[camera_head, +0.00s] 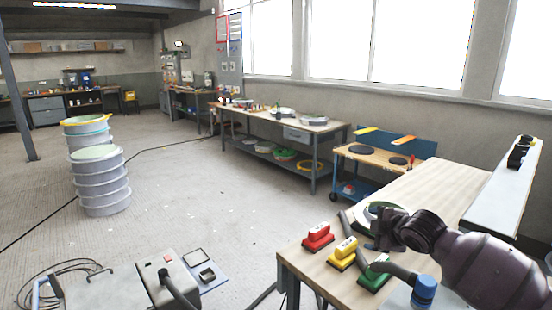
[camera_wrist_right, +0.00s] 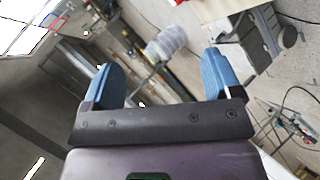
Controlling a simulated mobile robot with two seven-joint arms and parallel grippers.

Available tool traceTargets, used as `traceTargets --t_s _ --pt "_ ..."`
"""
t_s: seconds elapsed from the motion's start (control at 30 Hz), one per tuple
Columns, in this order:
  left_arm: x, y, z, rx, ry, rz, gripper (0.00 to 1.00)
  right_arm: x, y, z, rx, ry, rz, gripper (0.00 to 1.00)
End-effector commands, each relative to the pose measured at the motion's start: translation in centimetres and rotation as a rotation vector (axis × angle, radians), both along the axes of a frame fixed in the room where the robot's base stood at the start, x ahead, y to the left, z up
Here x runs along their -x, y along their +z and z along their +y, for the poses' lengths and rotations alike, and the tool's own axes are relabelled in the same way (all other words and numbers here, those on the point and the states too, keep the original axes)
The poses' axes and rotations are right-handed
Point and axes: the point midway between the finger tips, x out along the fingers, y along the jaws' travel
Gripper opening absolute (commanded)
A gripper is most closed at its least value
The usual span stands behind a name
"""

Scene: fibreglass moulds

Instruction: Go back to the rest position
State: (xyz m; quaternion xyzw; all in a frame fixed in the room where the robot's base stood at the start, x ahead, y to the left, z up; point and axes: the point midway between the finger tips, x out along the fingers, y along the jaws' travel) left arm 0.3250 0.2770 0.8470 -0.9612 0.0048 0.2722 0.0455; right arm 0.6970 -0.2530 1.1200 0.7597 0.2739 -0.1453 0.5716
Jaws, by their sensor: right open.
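My right gripper (camera_wrist_right: 168,68) is open in the right wrist view, its two blue fingers wide apart. Nothing is between them; the tilted room shows beyond. In the head view my right arm comes in from the lower right and reaches over the wooden bench (camera_head: 427,187). Its dark wrist end is above the bench, near a pale round mould (camera_head: 374,211) that it partly covers. The fingers are hard to make out there. My left gripper is not in view.
A red block (camera_head: 318,236), a yellow block (camera_head: 343,252) and a green block (camera_head: 374,276) stand along the bench's near left edge. A blue-capped item (camera_head: 425,287) is close below my arm. A pale shelf (camera_head: 497,187) borders the right. Stacked drums (camera_head: 100,180) stand left on open floor.

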Motion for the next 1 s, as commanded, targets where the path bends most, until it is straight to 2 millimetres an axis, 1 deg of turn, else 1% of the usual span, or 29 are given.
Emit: traceTargets --t_s 0.03,0.17,0.23,0.37,0.5,0.6,0.77,0.8,0.87,0.9,0.97,1.0 --pt "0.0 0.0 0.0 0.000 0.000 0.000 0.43 1.0 -1.3 1.2 -0.101 -0.025 -0.012 0.84" --pt "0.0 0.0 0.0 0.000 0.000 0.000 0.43 3.4 -3.4 3.1 -0.355 -0.100 -0.049 0.84" --pt "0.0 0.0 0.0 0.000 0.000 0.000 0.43 4.9 -4.6 3.7 -0.473 -0.137 -0.061 0.84" --pt "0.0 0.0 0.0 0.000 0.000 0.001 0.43 7.9 -6.8 4.0 -0.659 -0.205 -0.072 0.84" --pt "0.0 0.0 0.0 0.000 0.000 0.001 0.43 11.3 -9.2 3.6 -0.810 -0.285 -0.082 0.84" --pt "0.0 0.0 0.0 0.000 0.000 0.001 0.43 14.0 -11.1 3.0 -0.883 -0.347 -0.085 0.84" --pt "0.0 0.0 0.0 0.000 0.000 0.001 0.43 18.7 -14.6 1.4 -0.934 -0.456 -0.085 0.84" --pt "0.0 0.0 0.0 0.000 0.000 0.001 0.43 20.0 -15.6 1.0 -0.938 -0.488 -0.081 0.84" --pt "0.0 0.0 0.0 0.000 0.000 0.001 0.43 22.0 -17.1 0.3 -0.943 -0.541 -0.067 0.84" --pt "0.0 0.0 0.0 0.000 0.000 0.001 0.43 23.5 -18.2 -0.2 -0.946 -0.578 -0.054 0.84" --pt "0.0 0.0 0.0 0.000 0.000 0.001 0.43 25.7 -19.8 -0.8 -0.952 -0.635 -0.031 0.84" --pt "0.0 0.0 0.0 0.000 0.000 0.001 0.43 27.2 -20.8 -1.2 -0.957 -0.674 -0.013 0.84"
